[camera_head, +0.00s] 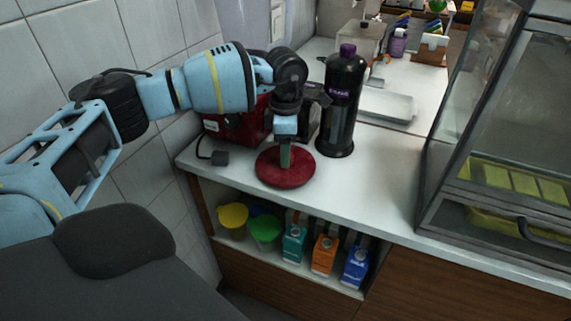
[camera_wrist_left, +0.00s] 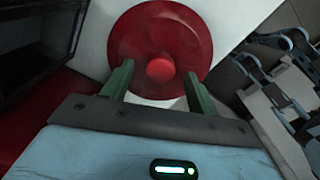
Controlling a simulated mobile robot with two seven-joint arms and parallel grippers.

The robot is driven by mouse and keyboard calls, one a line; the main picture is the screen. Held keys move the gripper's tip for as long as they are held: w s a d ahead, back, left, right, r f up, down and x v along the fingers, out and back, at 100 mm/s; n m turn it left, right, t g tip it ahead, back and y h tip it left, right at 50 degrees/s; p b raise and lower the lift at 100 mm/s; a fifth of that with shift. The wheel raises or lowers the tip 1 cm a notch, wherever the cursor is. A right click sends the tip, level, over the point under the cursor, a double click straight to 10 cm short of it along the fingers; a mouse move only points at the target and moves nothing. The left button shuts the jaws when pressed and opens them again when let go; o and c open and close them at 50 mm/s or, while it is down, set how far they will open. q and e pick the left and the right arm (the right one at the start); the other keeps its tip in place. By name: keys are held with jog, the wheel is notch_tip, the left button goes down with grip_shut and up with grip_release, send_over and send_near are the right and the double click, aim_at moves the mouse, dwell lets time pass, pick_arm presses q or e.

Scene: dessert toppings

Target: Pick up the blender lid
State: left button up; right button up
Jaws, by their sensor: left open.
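The blender lid (camera_head: 284,170) is a round dark red disc lying on the white counter near its front left edge. In the left wrist view the lid (camera_wrist_left: 160,35) shows from above with a round red knob (camera_wrist_left: 160,70) at its middle. My left gripper (camera_head: 285,160) is over the lid, pointing down. Its two green fingers are open, one on each side of the knob in the left wrist view (camera_wrist_left: 158,88), with gaps to it. The fingers hide part of the lid in the head view. My right gripper is not in view.
A tall black bottle (camera_head: 341,105) stands close on the right. A glass case (camera_head: 490,130) is farther right. Cartons (camera_head: 324,254) and lidded cups (camera_head: 264,230) sit below.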

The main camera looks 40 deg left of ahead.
pick_arm(q)
jog(key=shift+f, duration=0.5)
jog(key=c, duration=1.1)
jog(key=shift+r, duration=0.5)
jog(key=r, duration=0.2)
jog(key=shift+s+d+r, duration=0.25)
jog(key=shift+r, duration=0.05)
jog(key=s+d+r, duration=0.1)
jog(key=s+d, duration=0.8)
jog(key=s, duration=0.3)
jog(key=shift+d+r+b, duration=0.2)
jog(key=shift+d+b, duration=0.15)
jog(key=shift+b, duration=0.05)
jog(key=shift+w, duration=0.1)
